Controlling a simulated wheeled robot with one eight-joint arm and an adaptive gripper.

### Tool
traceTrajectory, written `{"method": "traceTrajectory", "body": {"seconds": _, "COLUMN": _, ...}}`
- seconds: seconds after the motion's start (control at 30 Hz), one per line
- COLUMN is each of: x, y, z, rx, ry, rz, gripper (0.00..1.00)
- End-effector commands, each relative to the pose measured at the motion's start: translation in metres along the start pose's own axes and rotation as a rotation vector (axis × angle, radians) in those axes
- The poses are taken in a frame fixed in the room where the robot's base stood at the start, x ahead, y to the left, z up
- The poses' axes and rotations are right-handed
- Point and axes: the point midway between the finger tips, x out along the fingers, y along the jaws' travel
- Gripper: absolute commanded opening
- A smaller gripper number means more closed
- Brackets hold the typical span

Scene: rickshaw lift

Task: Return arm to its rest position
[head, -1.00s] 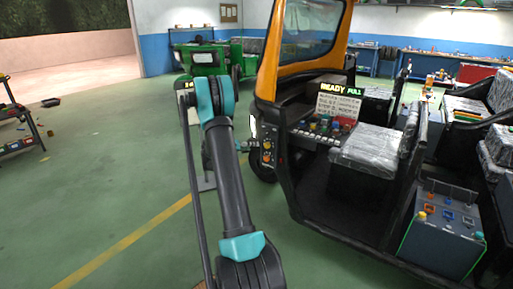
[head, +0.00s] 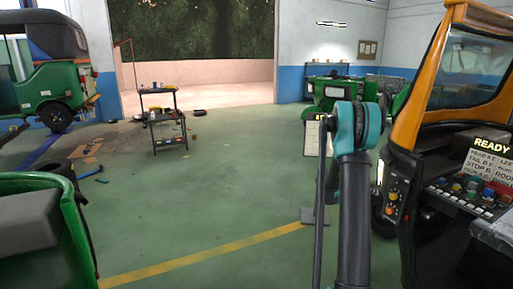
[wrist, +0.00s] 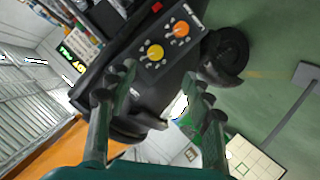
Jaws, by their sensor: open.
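My gripper (wrist: 160,85) is open in the wrist view, with its two dark-tipped fingers apart and nothing between them. Beyond the fingers is a black knob panel (wrist: 165,42) with a yellow and an orange knob, on the front of the orange and black rickshaw. The same rickshaw (head: 403,125) stands at the right edge of the head view, close beside my raised arm. The gripper itself is hidden behind the arm in the head view.
A sign stand with a flat grey foot (head: 314,215) is just left of my arm. A green rickshaw (head: 45,90) stands far left, a tool trolley (head: 160,117) further back. A green body (head: 40,240) fills the lower left. The middle floor is clear.

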Motion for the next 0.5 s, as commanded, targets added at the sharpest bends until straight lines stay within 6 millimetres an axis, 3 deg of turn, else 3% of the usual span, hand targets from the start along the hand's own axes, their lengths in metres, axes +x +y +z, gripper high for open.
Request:
{"method": "traceTrajectory", "body": {"seconds": 0.03, "x": -0.018, "y": 0.006, "z": 0.006, "rx": -0.015, "ry": -0.019, "rz": -0.038, "gripper": 0.51}}
{"method": "traceTrajectory", "body": {"seconds": 0.27, "x": -0.091, "y": 0.024, "z": 0.046, "rx": -0.09, "ry": -0.106, "rz": -0.223, "gripper": 0.51}}
{"method": "traceTrajectory", "body": {"seconds": 0.5, "x": -0.167, "y": 0.043, "z": 0.104, "rx": -0.171, "ry": -0.177, "rz": -0.425, "gripper": 0.51}}
